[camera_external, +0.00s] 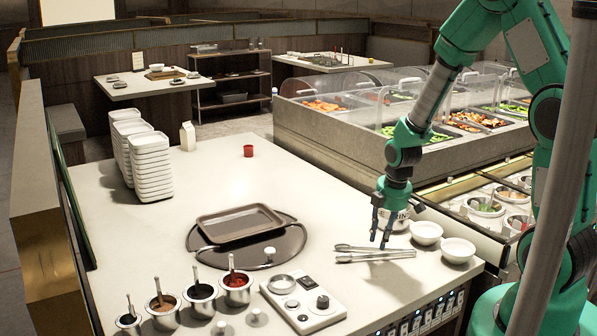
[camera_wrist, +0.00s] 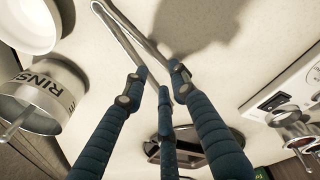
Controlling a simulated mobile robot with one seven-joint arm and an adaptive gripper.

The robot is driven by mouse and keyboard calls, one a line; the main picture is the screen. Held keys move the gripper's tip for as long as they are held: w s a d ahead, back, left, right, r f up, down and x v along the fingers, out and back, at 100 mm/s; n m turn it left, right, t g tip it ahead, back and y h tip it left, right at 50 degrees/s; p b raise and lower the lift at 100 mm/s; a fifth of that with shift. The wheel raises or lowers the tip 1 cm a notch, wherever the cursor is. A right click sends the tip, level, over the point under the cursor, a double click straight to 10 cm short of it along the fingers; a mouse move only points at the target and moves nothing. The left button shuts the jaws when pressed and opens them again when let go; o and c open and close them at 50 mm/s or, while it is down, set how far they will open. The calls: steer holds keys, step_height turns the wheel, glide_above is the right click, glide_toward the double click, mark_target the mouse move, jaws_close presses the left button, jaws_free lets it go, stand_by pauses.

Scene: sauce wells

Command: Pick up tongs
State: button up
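The metal tongs (camera_external: 372,254) lie on the pale counter in the external view, their two arms slightly spread. They also show in the wrist view (camera_wrist: 124,32), running from the top edge down to the fingertips. My gripper (camera_external: 381,243) points down over the tongs, with its fingers close to the tongs' arms. In the wrist view its three blue-wrapped fingers (camera_wrist: 160,78) are apart, with the tongs' arms reaching between and beneath the tips. Whether the fingers touch the tongs is unclear, and the fingers hide part of the tongs.
A container marked RINSE (camera_wrist: 40,98) and white bowls (camera_external: 426,232) stand close by. A control panel (camera_external: 303,301), metal sauce pots (camera_external: 237,290) and a dark tray (camera_external: 240,224) are to the left. Stacked white dishes (camera_external: 151,168) stand farther back.

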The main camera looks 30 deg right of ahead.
mark_target(376, 260)
stand_by(0.3)
steer(key=shift+w+a+f+b, duration=0.15)
steer(key=shift+f+b, duration=0.1)
steer(key=shift+f, duration=0.6)
steer(key=shift+w+f+b, duration=0.15)
steer(key=shift+f+b, duration=0.15)
steer(key=shift+f, duration=0.6)
steer(key=shift+w+a+f+b, duration=0.15)
steer(key=shift+f+b, duration=0.1)
steer(key=shift+f, duration=0.6)
steer(key=shift+d, duration=0.15)
steer(key=shift+c, duration=0.5)
jaws_close()
